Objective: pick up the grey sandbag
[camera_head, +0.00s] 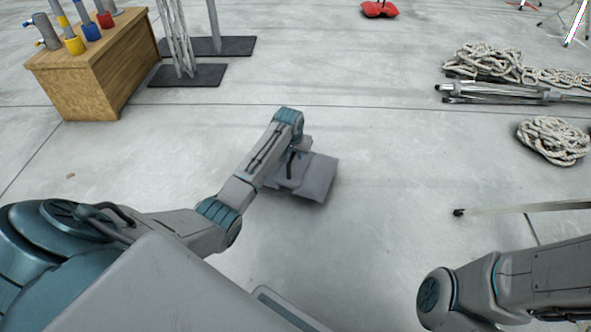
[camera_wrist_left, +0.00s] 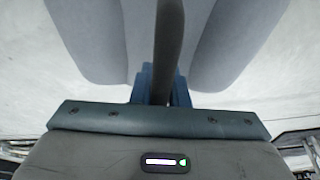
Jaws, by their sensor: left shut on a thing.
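The grey sandbag (camera_head: 318,178) is in the middle of the head view, partly hidden by my left wrist. My left gripper (camera_head: 292,162) is over its middle and shut on its dark strap. In the left wrist view, the blue-grey fingers (camera_wrist_left: 160,86) close around the dark strap (camera_wrist_left: 168,45). The two grey lobes of the sandbag (camera_wrist_left: 85,35) show on either side of the strap. I cannot tell for sure whether the bag touches the floor. My right arm shows at the lower right, but its gripper is out of view.
A wooden crate (camera_head: 100,75) with coloured clamps stands at the upper left, beside dark base plates (camera_head: 186,76) with metal posts. Coiled ropes (camera_head: 553,140) and metal stands (camera_head: 500,94) lie at the right. A red sandbag (camera_head: 380,9) lies far back. The middle floor (camera_head: 390,120) is clear.

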